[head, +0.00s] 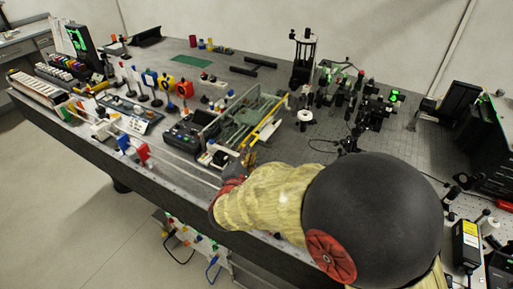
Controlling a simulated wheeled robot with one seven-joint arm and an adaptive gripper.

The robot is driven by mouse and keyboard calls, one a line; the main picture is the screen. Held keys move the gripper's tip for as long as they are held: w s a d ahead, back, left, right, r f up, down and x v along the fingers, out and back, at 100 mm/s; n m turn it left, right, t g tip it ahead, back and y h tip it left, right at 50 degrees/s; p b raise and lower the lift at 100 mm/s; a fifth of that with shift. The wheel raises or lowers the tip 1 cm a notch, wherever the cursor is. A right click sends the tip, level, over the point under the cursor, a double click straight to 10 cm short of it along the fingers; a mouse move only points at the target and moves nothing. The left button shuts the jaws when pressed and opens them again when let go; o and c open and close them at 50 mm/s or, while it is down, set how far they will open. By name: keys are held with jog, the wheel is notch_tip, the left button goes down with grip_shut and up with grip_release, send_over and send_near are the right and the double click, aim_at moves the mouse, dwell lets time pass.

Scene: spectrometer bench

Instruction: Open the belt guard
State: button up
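A low, open-looking frame with greenish clear panels and a yellow bar (264,121) stands near the front edge of the bench, in the middle of the head view. It looks like the belt guard, but its hinge and latch are too small to make out. My gripper (247,160) is at the near end of this frame, close to the lower end of the yellow bar. I cannot tell whether it touches the bar. My arm hides most of the gripper, and its fingers are too small to read.
A dark control box (186,137) stands left of the frame. Posts with red and blue parts (142,152) line the front edge. Dark optical mounts (340,90) and a tall post stand (304,58) are to the right.

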aim_at(253, 142)
jog(key=b+x, duration=0.2)
jog(key=x, duration=0.5)
jog(key=shift+w, duration=0.35)
grip_shut()
dwell(0.4)
